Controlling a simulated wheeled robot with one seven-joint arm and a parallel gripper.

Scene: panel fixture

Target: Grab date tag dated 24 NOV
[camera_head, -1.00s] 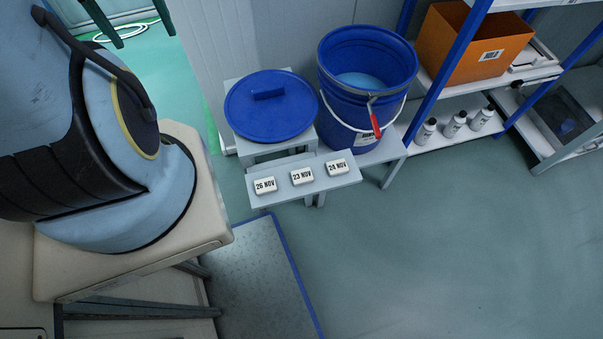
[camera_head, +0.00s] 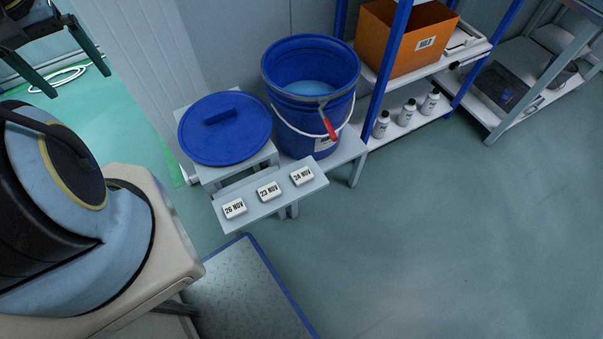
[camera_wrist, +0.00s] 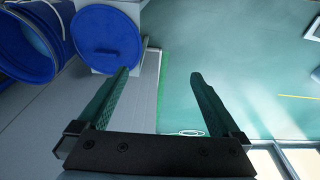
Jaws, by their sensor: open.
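The date tag reading 24 NOV (camera_head: 302,176) is a small white block lying on a narrow grey shelf (camera_head: 290,198). It is the rightmost of three tags, beside the 23 NOV tag (camera_head: 269,191) and the 26 NOV tag (camera_head: 234,208). My gripper (camera_head: 78,83) shows at the upper left of the head view, far from the tags. In the wrist view my gripper (camera_wrist: 159,75) has its two green fingers wide apart with nothing between them. No tag shows in the wrist view.
A blue lid (camera_head: 225,128) on a stand and an open blue bucket (camera_head: 310,105) with a red-gripped handle stand just behind the tags. Shelving (camera_head: 385,60) with an orange box (camera_head: 405,38) and white bottles (camera_head: 409,112) is at right. Floor at lower right is clear.

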